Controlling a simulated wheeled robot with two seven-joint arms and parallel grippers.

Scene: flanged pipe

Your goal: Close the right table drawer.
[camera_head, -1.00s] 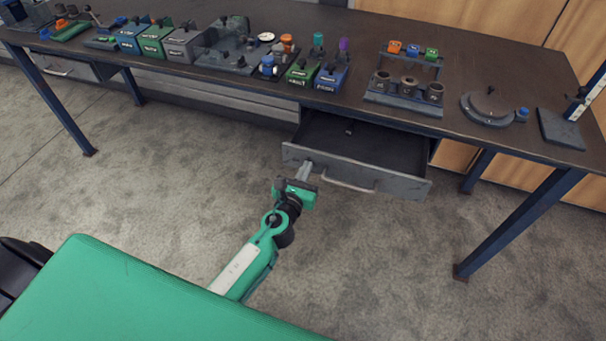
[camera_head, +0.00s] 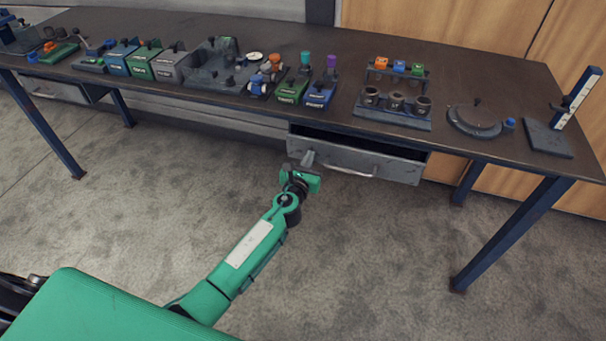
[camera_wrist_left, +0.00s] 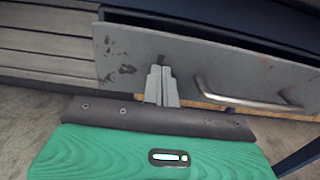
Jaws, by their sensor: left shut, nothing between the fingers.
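The right table drawer (camera_head: 385,166) is a grey drawer under the workbench, open by a small gap, with a dark slot showing above its front. Its bar handle (camera_head: 350,171) is on the front panel. My left gripper (camera_head: 308,158) is shut and empty, with its fingertips at the left part of the drawer front, left of the handle. In the left wrist view the closed fingers (camera_wrist_left: 162,72) meet the grey front panel (camera_wrist_left: 125,57), and the handle (camera_wrist_left: 240,95) is to their right. My right gripper is not in view.
A blue table leg (camera_head: 510,235) stands to the right. Another drawer (camera_head: 55,90) is at the far left. Carpeted floor in front is clear.

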